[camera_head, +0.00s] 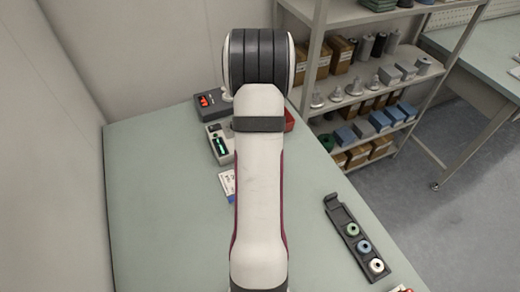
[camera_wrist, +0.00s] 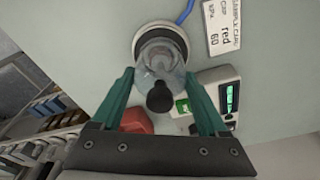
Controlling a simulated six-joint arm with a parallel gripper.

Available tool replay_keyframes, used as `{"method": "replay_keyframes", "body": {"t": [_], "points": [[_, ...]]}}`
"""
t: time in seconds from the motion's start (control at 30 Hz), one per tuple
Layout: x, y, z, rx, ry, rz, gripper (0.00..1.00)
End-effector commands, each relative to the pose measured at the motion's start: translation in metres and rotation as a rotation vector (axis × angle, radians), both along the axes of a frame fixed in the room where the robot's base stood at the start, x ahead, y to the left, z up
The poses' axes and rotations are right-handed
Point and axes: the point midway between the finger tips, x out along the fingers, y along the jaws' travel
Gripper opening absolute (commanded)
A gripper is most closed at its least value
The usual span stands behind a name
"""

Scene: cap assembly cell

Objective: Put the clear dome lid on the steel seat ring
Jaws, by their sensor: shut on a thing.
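In the wrist view my gripper (camera_wrist: 160,78) has its two green fingers shut on the clear dome lid (camera_wrist: 158,57), one on each side. The lid is see-through, with a black knob (camera_wrist: 160,97) facing the camera. The steel seat ring (camera_wrist: 142,42) shows as a round pale rim around and behind the lid's far part. The lid overlaps the ring in this view. I cannot tell whether it touches the ring or hangs just above it. In the head view my arm hides the gripper, lid and ring.
A black tray with several washers (camera_head: 342,219) sits at right. The table's left side is clear.

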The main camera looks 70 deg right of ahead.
Motion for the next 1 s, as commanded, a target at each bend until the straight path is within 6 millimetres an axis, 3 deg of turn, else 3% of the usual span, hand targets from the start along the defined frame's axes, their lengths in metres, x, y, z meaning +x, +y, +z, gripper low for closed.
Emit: {"method": "replay_keyframes", "body": {"t": [0.9,0.93,1.0], "points": [[0.0000,-0.0001,-0.0048,0.000,0.000,-0.001,0.22],[0.0000,-0.0001,-0.0047,0.000,0.000,-0.001,0.79],[0.0000,-0.0001,-0.0047,0.000,0.000,-0.001,0.91]]}}
